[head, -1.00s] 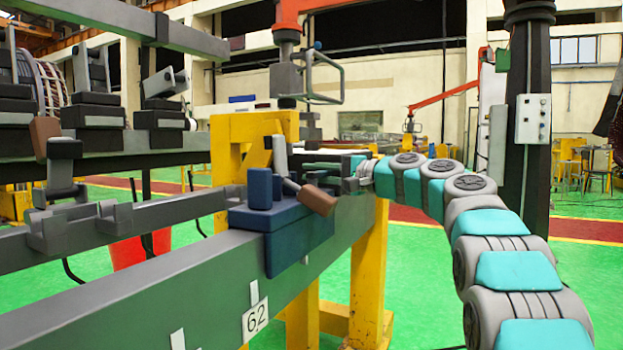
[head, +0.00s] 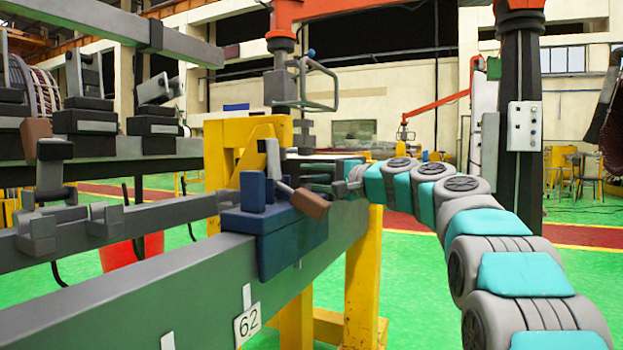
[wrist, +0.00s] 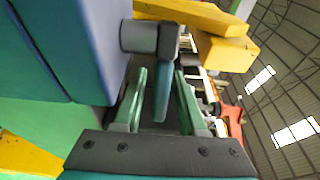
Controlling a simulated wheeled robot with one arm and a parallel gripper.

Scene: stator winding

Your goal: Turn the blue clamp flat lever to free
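The blue clamp (head: 290,243) sits on the grey beam, with a blue upright block, a grey upright lever (head: 272,158) and a brown-ended handle (head: 311,203). My gripper (head: 308,171) reaches in from the right, just behind the clamp, its fingertips partly hidden by the clamp's parts. In the wrist view the blue clamp body (wrist: 75,45) fills the left side. A dark flat lever (wrist: 163,90) on a grey round pivot points down between my two green fingers (wrist: 162,82). The fingers are open, with a visible gap to the lever on the left; contact on the right cannot be told.
The long grey beam (head: 130,300) carries a "62" label. A yellow stand (head: 362,270) supports it. Other grey clamps (head: 50,185) stand to the left. A hanging grey frame (head: 318,85) is above. Green floor is open on the right.

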